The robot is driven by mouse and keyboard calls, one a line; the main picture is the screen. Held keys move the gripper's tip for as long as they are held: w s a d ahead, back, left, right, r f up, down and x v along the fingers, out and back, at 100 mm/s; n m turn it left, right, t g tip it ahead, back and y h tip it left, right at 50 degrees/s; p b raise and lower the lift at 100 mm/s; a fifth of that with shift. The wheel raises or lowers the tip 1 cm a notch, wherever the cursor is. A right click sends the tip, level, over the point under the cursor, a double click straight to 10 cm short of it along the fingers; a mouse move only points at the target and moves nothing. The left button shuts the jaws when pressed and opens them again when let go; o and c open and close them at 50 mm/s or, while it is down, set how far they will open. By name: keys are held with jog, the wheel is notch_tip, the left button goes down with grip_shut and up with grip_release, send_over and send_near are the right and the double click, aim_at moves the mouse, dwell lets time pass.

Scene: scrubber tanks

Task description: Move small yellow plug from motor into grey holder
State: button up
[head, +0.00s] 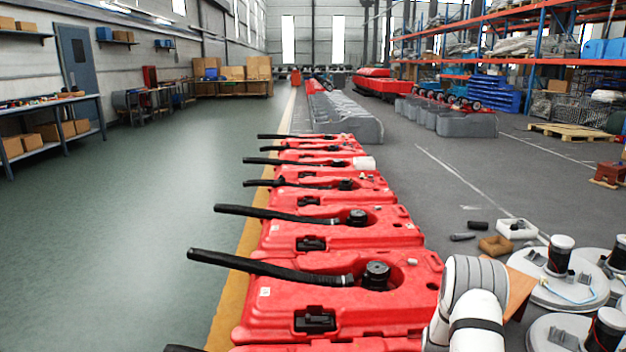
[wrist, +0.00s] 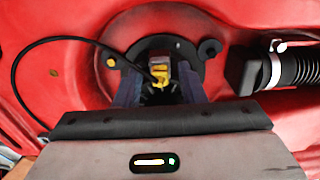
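In the wrist view a small yellow plug (wrist: 159,77) sits at the end of a thin black cable (wrist: 62,40), in front of a dark round motor part (wrist: 171,46) set in a red tank. A small greyish block shows just above the plug; I cannot tell if it is the grey holder. A second yellow spot (wrist: 111,62) shows on the left of the motor's flange. My gripper (wrist: 159,90) has its two dark fingers apart, one on each side of the plug, with gaps visible. Contact cannot be made out. The head view does not show my gripper.
A black ribbed hose (wrist: 295,70) with a white clamp lies right of the motor. In the head view a row of red tanks (head: 335,290) runs away from me. Round grey lids with motors (head: 562,290) lie at right. Green floor (head: 120,240) is clear at left.

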jog(key=shift+c, duration=0.3)
grip_shut()
jog(key=o, duration=0.9)
grip_release()
jog(key=shift+c, duration=0.2)
notch_tip(320, 180, up, 8)
jog(key=shift+f+p, duration=0.1)
jog(key=shift+p, duration=1)
jog(key=shift+c, duration=0.2)
